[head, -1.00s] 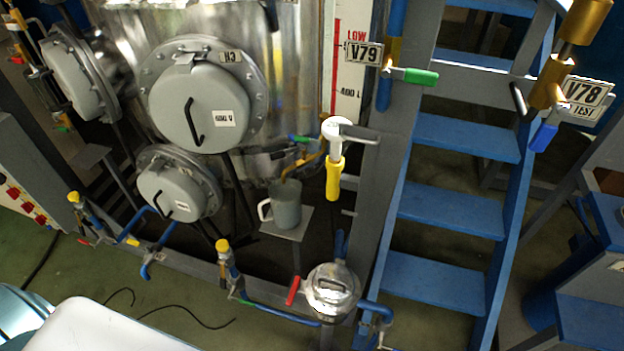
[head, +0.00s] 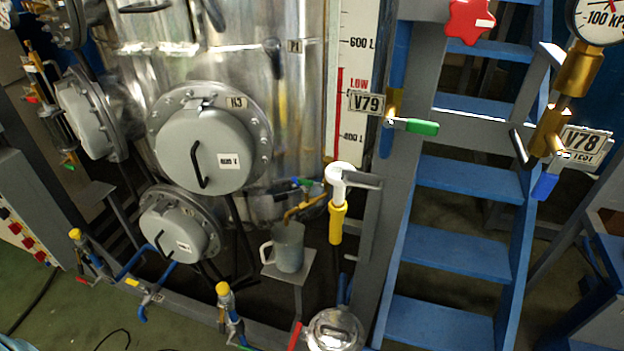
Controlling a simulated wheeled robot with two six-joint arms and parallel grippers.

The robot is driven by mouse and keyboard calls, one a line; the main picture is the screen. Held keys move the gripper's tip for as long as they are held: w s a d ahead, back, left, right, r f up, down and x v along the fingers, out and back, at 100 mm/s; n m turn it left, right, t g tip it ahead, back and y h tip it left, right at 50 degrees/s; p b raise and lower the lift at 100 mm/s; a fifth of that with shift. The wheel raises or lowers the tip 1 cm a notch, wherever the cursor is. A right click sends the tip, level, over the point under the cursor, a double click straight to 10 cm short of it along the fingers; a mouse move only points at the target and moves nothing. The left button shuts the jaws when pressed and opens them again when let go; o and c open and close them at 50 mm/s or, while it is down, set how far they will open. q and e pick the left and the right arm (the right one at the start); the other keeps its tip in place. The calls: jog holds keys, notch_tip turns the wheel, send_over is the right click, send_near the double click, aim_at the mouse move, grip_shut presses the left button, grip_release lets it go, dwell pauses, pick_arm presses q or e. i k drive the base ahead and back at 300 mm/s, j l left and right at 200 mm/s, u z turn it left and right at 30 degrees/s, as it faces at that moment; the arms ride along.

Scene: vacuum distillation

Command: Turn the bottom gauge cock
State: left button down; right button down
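A cock with a green handle (head: 422,127) sits beside the tag V79 (head: 368,103), at the lower part of the white level scale (head: 352,75). Its handle points right, roughly level. A brass cock with a blue handle (head: 545,186) hangs below the pressure gauge (head: 600,18) at the right, by the tag V78 (head: 585,142); this handle points down. No label in view names either one the bottom gauge cock. Neither of my grippers shows in the head view.
The steel vessel with its grey round hatch (head: 205,150) fills the left. Blue steps (head: 465,190) rise right of centre. A yellow-handled fitting (head: 337,222), a grey jug (head: 288,247) and a red star knob (head: 470,20) are also near.

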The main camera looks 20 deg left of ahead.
aim_at(302, 181)
jog(key=k+j+z, duration=0.15)
jog(key=j, duration=0.25)
jog(key=k+j+z, duration=0.15)
jog(key=j, duration=0.3)
jog(key=k+j+z, duration=0.15)
jog(key=j, duration=0.25)
